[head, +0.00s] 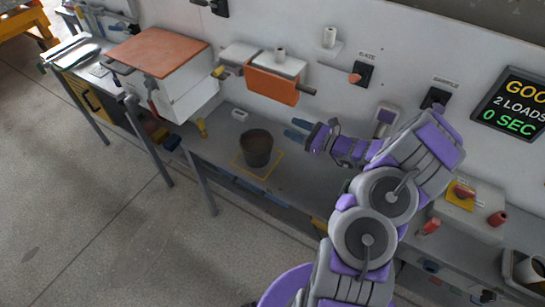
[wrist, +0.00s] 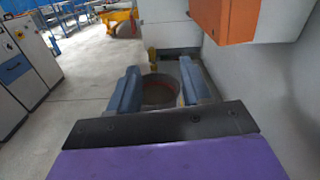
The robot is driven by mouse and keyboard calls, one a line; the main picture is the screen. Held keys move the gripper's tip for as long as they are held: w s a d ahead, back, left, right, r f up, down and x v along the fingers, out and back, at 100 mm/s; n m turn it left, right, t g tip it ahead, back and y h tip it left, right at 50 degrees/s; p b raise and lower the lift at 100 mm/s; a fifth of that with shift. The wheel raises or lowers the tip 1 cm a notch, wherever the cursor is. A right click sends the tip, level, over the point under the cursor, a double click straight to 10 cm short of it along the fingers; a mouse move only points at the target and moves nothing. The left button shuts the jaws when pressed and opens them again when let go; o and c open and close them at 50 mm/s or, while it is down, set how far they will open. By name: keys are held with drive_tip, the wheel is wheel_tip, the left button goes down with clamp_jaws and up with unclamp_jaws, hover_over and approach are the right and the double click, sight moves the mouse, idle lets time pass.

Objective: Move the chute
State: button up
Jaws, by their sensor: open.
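An orange-fronted white unit (head: 272,85), which seems to be the chute, is mounted on the wall. A grey handle sticks out at its right end and a yellow tip at its left. Its orange face also shows at the top right of the wrist view (wrist: 224,18). A dark bucket (head: 257,150) stands below it on the bench, inside a yellow-outlined square. My gripper (head: 297,129) is open and empty, right of the bucket and below the unit's handle. In the wrist view the bucket (wrist: 158,92) appears beyond and between my two blue fingers (wrist: 160,88).
A white box with an orange lid (head: 160,52) stands left on the bench. Wall sockets and a display (head: 513,103) reading "GOO", "2 LOADS" and "0 SEC" are on the right. A control box with a red knob (head: 464,191) sits right of my arm. Open floor lies in front.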

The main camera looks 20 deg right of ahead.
drive_tip(key=p+v, duration=0.4)
drive_tip(key=v, duration=1.3)
drive_tip(key=s+a+r+n+g+y, duration=0.1)
drive_tip(key=a+r+n+g, duration=0.3)
drive_tip(key=a, duration=0.4)
drive_tip(key=s+a+r+n+g+y, duration=0.1)
drive_tip(key=a+r+n+g, duration=0.4)
drive_tip(key=a, duration=0.3)
drive_tip(key=s+a+r+n+g+p, duration=0.1)
drive_tip(key=a+r+n+g, duration=0.3)
drive_tip(key=a, duration=0.5)
drive_tip(key=shift+r+n+y, duration=0.4)
drive_tip(key=shift+r+n, duration=0.5)
drive_tip(key=shift+r, duration=0.05)
drive_tip(key=shift+s, duration=0.15)
drive_tip(key=shift+c, duration=0.2)
